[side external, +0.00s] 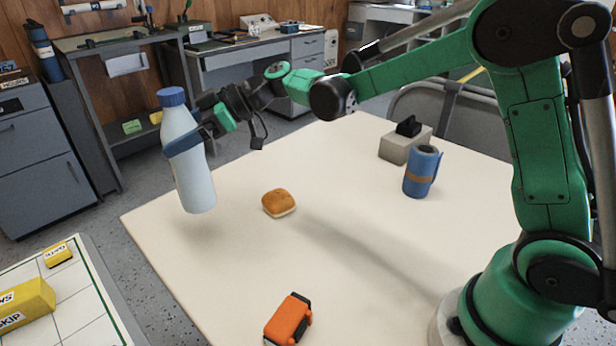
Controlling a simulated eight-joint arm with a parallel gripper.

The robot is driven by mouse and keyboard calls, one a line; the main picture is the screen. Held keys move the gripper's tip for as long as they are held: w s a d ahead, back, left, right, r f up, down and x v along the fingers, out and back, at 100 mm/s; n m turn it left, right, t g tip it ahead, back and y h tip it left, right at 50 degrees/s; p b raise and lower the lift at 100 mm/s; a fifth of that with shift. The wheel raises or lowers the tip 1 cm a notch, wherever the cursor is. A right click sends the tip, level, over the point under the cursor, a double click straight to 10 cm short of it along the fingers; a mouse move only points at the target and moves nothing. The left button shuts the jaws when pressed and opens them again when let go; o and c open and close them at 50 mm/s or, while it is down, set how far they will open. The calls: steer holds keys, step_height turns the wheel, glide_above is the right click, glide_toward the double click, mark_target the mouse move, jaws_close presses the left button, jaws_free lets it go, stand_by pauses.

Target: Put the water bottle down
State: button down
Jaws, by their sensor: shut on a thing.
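The water bottle (194,180) is pale blue-white with a dark blue cap, and it shows at the left in the side external view. My gripper (188,142) is shut on the bottle's upper body, below the cap. The bottle is close to upright, with a slight tilt. Its base shows against the cream table (340,262) near the far left edge. The far finger is partly hidden by the bottle.
A bread bun (279,203) lies right of the bottle. An orange object (288,320) lies at the table's front. A blue roll (421,172) and a grey block with a black top (405,142) stand at the right. A side board (85,300) holds yellow blocks. The table's middle is clear.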

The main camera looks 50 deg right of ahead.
mark_target(196, 172)
steer(key=shift+f, duration=3.7)
jaws_free()
steer(key=shift+s+d+r, duration=0.15)
steer(key=shift+d+r, duration=0.1)
steer(key=shift+d, duration=0.05)
steer(key=v, duration=1.1)
steer(key=s+d+f+m+h, duration=0.1)
steer(key=s+m+h, duration=0.4)
steer(key=s+m, duration=0.1)
steer(key=s+d+f+m+h, duration=0.1)
steer(key=s+d+m+h, duration=0.1)
steer(key=s+m+h, duration=0.4)
steer(key=shift+s+d+h, duration=0.3)
steer(key=shift+s, duration=0.65)
